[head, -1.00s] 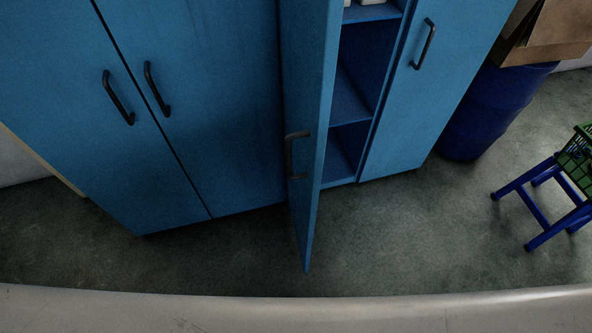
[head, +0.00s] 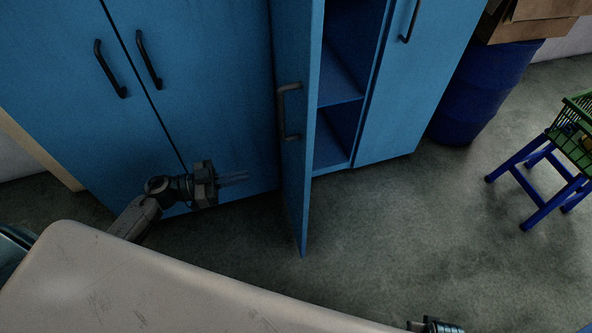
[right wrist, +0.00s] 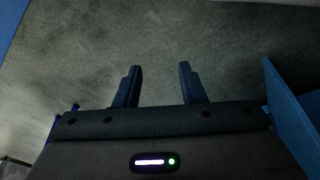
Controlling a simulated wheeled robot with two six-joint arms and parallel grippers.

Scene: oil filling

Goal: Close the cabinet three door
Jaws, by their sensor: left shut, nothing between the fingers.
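The open blue cabinet door (head: 296,170) stands swung out toward me in the head view, with a dark bar handle (head: 289,112) on its left face. Behind it is the open blue cabinet (head: 340,90) with bare shelves. My left gripper (head: 247,177) is shut and empty, pointing right, left of the door and apart from it. In the right wrist view my right gripper (right wrist: 161,85) has its fingers apart with nothing between them, above the floor. A blue panel shows at that view's right edge; I cannot tell which part it is.
Shut blue doors with dark handles stand left of the open door. A blue barrel (head: 482,90) with a cardboard box (head: 535,18) on it stands at right. A blue stool (head: 545,180) holds a green basket (head: 575,135). The grey floor (head: 400,240) between is clear.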

